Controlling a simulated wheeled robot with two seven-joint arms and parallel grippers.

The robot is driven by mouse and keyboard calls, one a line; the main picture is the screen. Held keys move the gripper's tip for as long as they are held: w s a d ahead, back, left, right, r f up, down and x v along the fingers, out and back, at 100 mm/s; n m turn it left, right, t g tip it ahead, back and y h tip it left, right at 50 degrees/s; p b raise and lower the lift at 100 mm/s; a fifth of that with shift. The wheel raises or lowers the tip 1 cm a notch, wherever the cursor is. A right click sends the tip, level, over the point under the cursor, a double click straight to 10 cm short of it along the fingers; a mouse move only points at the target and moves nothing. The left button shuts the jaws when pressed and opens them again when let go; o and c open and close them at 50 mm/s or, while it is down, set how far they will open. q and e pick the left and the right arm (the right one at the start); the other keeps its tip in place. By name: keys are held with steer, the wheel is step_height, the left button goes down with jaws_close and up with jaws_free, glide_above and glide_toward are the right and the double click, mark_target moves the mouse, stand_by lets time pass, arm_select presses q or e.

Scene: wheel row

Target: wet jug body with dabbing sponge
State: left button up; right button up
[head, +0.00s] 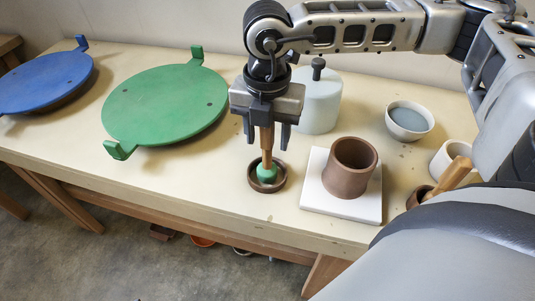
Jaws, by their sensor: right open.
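The dabbing sponge (266,172) is a small green head on a wooden handle, standing upright in a small brown dish (280,187). My right gripper (266,134) points down right above it, with its fingers apart on either side of the handle's upper part. The handle's top is hidden by the gripper. The jug body (347,181) is a brown, open-topped clay cylinder. It stands on a square white slab (318,202), to the right of the sponge. My left gripper is not in view.
A bowl of grey-blue liquid (409,117) stands at the back right, and a pale lidded jar (319,98) behind my gripper. A green disc (165,100) and a blue disc (42,80) lie left. A white cup (450,157) and wooden-handled tool (455,174) are right.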

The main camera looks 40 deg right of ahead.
jaws_close()
steer(key=shift+r+p, duration=2.05)
steer(key=shift+r, duration=1.45)
